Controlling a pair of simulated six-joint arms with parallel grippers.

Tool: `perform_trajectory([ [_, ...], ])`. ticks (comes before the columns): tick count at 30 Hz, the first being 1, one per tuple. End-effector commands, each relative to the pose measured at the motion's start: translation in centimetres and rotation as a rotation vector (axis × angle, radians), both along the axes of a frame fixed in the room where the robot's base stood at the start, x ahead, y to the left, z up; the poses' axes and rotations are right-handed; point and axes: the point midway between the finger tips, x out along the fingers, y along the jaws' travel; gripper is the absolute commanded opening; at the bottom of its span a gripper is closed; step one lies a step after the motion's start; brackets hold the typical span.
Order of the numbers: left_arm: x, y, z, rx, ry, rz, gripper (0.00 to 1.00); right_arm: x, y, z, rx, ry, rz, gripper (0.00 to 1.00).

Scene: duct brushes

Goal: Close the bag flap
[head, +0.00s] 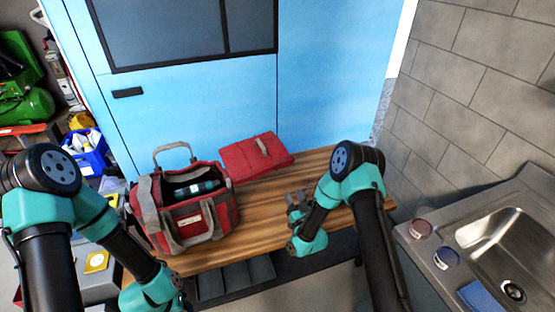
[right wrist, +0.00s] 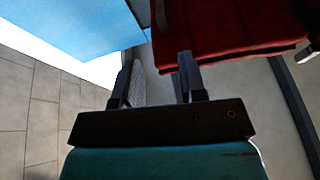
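The red and grey bag (head: 190,226) stands open on the wooden bench, with a dark and teal cylindrical item (head: 194,189) inside. Its red flap (head: 250,156) is folded open behind and to the right of the opening, with a grey strap on top. My right gripper (head: 296,199) is over the bench, right of the bag and in front of the flap. In the right wrist view its fingers (right wrist: 156,80) are apart with nothing between them, and the red flap (right wrist: 235,30) shows beyond the right finger. My left wrist is low at the left front; its fingers are not clearly visible.
The wooden bench (head: 265,213) has bare room right of the bag. A blue door stands behind it. A block wall (head: 470,90) and a sink counter (head: 420,262) with two small round containers are at the right. Shelved clutter is at the left.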

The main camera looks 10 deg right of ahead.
Motion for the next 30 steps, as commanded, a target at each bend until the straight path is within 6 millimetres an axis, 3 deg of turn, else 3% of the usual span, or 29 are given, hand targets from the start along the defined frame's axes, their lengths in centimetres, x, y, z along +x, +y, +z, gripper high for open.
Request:
perform_trajectory([
  [17, 0.0, 0.0, 0.0, 0.0, 0.0, 0.0, 0.38, 0.8, 0.1, 0.6, 0.004, -0.027, -0.004, 0.38],
  [30, 0.0, 0.0, 0.0, 0.0, 0.0, 0.0, 0.38, 6.7, 1.4, 3.1, 0.004, -0.028, -0.004, 0.38],
])
